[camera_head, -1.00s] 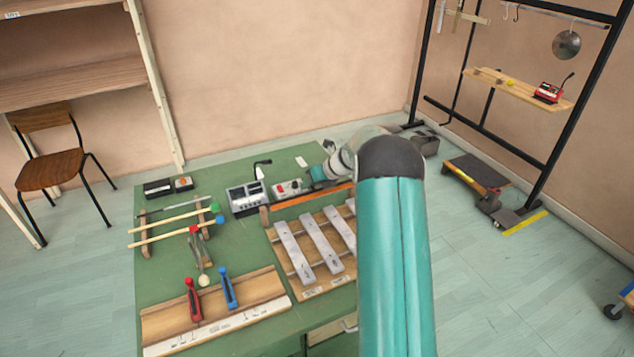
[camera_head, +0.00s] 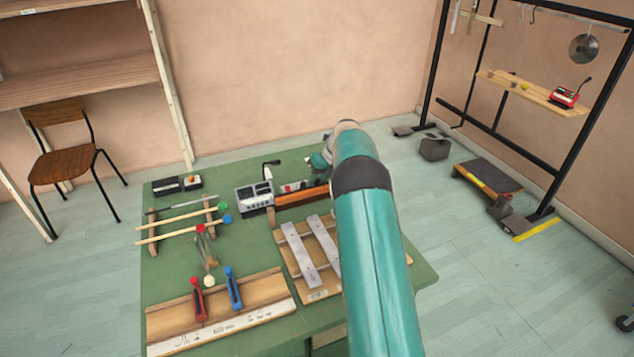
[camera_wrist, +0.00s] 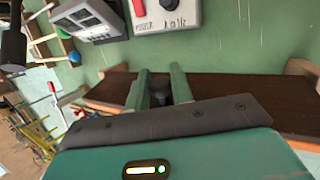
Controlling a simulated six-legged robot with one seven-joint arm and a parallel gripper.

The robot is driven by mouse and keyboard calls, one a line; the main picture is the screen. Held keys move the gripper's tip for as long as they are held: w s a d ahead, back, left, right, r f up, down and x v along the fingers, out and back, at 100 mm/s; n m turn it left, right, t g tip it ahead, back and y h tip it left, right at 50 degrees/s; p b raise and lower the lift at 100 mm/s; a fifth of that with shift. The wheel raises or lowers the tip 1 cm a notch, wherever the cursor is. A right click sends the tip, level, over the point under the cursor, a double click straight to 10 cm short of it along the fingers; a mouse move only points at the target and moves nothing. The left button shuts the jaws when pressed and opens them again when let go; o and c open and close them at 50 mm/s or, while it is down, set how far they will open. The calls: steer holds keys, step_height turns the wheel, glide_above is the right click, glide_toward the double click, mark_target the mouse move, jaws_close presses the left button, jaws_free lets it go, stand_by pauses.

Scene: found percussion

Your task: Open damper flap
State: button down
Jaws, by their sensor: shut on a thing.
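The damper flap is a long orange-brown wooden board (camera_head: 301,197) between wooden end blocks at the back of the bar instrument (camera_head: 306,250). In the wrist view the board (camera_wrist: 235,92) shows as a dark brown strip across the picture. My gripper (camera_wrist: 160,86) has its two green fingers on either side of a small dark knob (camera_wrist: 161,98) at the board and is shut on it. In the head view my arm hides the fingers and the right part of the flap. How far the flap is tilted is hard to tell.
Behind the flap stand a grey box with a red switch (camera_wrist: 166,14) and a grey device with dark panels (camera_head: 254,195). Mallets on a rack (camera_head: 183,220) and red and blue clamps (camera_head: 233,288) lie to the left.

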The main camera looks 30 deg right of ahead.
steer(key=shift+w+f+g, duration=0.15)
steer(key=shift+w+g, duration=0.35)
steer(key=shift+g, duration=0.3)
steer(key=c, duration=1.3)
jaws_free()
steer(key=shift+d, duration=0.1)
steer(key=v, duration=1.2)
